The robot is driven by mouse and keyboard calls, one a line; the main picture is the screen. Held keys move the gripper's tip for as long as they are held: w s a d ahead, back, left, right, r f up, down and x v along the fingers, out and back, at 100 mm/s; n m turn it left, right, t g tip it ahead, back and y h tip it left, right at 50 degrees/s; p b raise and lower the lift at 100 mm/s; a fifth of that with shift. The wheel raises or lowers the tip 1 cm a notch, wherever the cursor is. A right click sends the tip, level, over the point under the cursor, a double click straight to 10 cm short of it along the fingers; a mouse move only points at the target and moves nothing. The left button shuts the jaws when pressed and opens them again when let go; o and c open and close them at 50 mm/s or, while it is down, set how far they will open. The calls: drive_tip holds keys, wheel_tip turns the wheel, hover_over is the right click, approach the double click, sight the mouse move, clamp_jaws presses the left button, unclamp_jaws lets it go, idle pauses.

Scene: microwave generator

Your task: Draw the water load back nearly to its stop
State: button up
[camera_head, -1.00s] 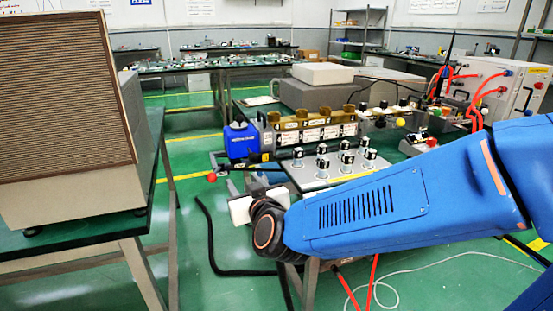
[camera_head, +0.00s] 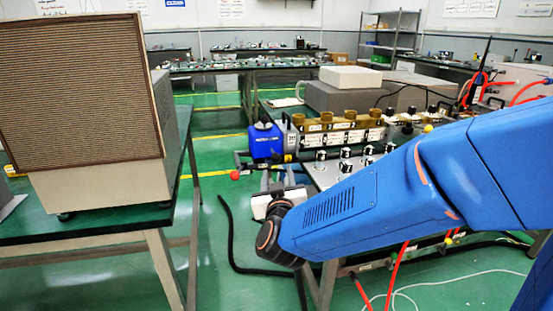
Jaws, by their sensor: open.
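The blue box (camera_head: 266,142), which I take to be the water load, sits at the left end of the brass-topped waveguide row (camera_head: 340,130) on the bench. A red ball knob (camera_head: 235,175) sticks out to the left on a dark rod below it. My gripper (camera_head: 277,183) is in front of and below the blue box, right of the knob and apart from it in the picture. Its pale body (camera_head: 278,203) shows past my blue arm. The fingers are small and partly unclear; they look open and empty. My arm hides part of the bench front.
A large beige cabinet with a brown grille (camera_head: 80,95) stands on a table at the left. A control panel with several black knobs (camera_head: 320,168) lies in front of the waveguide. Red hoses (camera_head: 398,275) hang below the bench. Green floor (camera_head: 215,150) is open between the tables.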

sight(276, 160)
drive_tip(key=w, duration=0.7)
drive_tip(key=w+a, duration=0.1)
drive_tip(key=w, duration=0.3)
clamp_jaws()
